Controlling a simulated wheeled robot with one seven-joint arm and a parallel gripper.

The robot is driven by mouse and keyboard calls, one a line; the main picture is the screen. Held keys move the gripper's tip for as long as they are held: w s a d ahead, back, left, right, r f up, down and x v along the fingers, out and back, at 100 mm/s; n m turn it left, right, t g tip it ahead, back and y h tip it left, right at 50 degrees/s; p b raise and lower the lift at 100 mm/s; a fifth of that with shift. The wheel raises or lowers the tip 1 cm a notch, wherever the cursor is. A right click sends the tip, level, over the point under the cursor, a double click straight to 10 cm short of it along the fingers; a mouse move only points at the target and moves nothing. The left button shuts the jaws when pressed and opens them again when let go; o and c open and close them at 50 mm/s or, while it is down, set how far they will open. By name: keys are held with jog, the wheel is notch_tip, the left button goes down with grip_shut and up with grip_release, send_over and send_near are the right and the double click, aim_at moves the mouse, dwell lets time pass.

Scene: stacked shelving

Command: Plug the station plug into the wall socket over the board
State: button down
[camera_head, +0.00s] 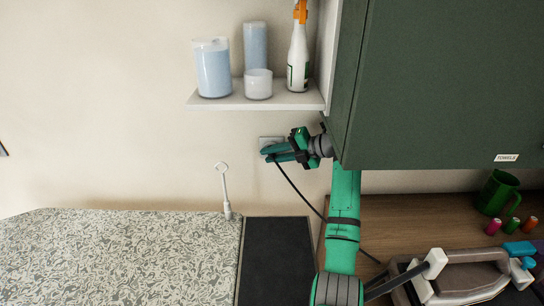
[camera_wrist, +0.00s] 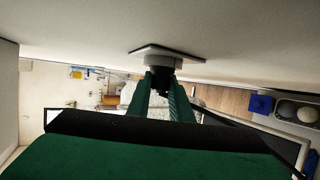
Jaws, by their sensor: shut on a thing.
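The wall socket (camera_head: 266,140) is a small pale plate on the wall above the right end of the patterned board (camera_head: 120,255). My gripper (camera_head: 268,154) is at the socket, its green fingers shut. In the wrist view, my gripper (camera_wrist: 162,92) is closed on the dark station plug (camera_wrist: 160,78). The plug meets the round grey part of the socket (camera_wrist: 190,57); I cannot tell how deeply it sits. The plug's black cable (camera_head: 296,192) runs down to the right behind my arm. The fingers mostly hide the plug in the head view.
A shelf (camera_head: 225,101) with two blue jars, a white cup and a spray bottle is above my gripper. A green cabinet (camera_head: 450,80) is close on the right. The iron station (camera_head: 465,278), a green mug (camera_head: 497,192) and several small spools are on the wooden counter.

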jog(key=shift+w, duration=0.1)
jog(key=c, duration=1.5)
grip_release()
jog(key=s+d, duration=0.2)
jog(key=d, duration=0.3)
jog(key=s+d+r, duration=0.1)
jog(key=s+d, duration=0.1)
jog(key=d, duration=0.3)
jog(key=s+d+r, duration=0.1)
jog(key=s+d, duration=0.1)
jog(key=d, duration=0.3)
jog(key=shift+s, duration=0.4)
jog(key=shift+d, duration=0.1)
jog(key=shift+w, duration=0.1)
